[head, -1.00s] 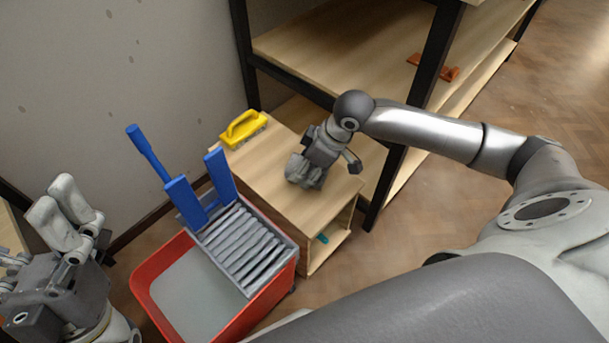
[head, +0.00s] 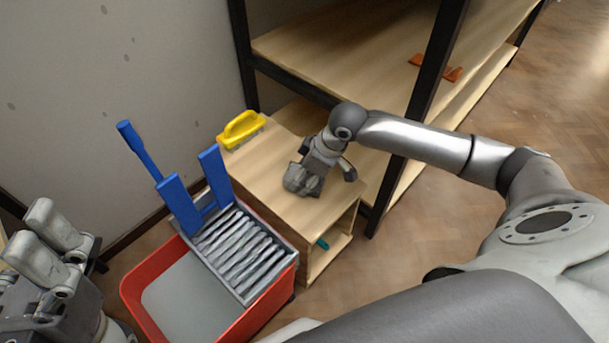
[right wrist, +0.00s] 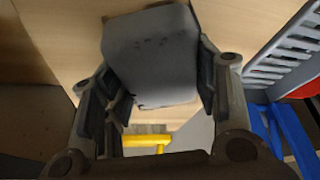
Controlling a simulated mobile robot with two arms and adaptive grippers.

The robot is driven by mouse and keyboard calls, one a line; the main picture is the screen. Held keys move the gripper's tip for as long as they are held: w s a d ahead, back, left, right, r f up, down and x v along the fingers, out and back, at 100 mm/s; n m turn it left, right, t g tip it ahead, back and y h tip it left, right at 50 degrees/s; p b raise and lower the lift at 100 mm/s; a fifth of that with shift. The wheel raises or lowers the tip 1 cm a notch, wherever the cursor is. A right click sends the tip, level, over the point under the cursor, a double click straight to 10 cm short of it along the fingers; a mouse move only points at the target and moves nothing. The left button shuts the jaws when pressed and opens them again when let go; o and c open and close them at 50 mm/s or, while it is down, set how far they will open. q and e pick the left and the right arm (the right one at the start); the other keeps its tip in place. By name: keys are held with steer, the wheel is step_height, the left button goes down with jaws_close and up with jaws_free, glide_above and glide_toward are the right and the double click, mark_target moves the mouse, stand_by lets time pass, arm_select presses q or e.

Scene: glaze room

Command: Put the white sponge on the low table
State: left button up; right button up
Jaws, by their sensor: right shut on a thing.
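The white sponge (right wrist: 152,55) shows as a pale grey block in shade in the right wrist view. My right gripper (right wrist: 158,85) is shut on it, with a finger at each side. In the head view this gripper (head: 306,178) is over the top of the low table (head: 325,210), a small wooden unit. I cannot tell whether the sponge touches the tabletop. My left gripper (head: 28,232) is at the lower left of the head view, its two fingers apart and empty.
A yellow-handled brush (head: 241,130) lies on the table's far left corner. A red mop bucket (head: 140,300) with a grey wringer and blue handles stands close against the table's left. A black-framed wooden shelf (head: 330,55) is behind, with an orange thing (head: 436,66) on it.

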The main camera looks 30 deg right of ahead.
steer(key=o, duration=0.8)
steer(key=shift+f, duration=0.1)
steer(key=shift+o, duration=0.2)
